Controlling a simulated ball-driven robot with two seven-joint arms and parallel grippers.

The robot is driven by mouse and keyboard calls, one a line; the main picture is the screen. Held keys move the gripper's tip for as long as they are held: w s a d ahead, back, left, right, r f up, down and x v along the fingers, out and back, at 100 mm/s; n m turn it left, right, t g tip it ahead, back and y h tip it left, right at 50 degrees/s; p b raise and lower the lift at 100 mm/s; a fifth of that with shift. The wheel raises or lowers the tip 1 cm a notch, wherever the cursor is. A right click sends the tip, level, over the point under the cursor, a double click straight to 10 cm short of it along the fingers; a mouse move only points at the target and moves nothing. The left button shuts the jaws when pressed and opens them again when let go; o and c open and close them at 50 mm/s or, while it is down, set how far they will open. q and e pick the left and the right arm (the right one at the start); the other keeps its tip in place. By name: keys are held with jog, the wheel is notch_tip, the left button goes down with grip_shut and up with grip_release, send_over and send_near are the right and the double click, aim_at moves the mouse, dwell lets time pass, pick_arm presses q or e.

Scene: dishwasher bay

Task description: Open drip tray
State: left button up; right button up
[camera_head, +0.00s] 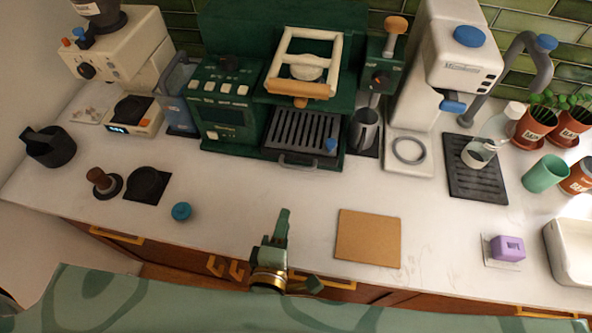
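The green espresso machine (228,115) stands at the back of the counter, left of centre. Its drip tray (300,132), with a black slatted grate, lies low at its front. A thin grey handle (297,162) shows on the tray's front edge. The tray appears to sit within the machine's base. My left gripper (281,232) is at the counter's front edge, well in front of the tray and apart from it. One dark green finger points up toward the machine; I cannot tell how far apart the fingers are. My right gripper is not clearly in view.
A small blue knob-like piece (331,144) rests on the grate's right side. A metal pitcher (364,130) stands right of the tray. A cork mat (368,238) and a blue-lidded round item (181,211) lie nearer. The counter directly before the tray is clear.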

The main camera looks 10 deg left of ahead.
pick_arm(q)
jog(key=b+x, duration=0.1)
jog(key=x, duration=1.4)
jog(key=shift+w+a+f, duration=0.15)
jog(key=shift+w+f, duration=0.05)
jog(key=shift+w, duration=0.15)
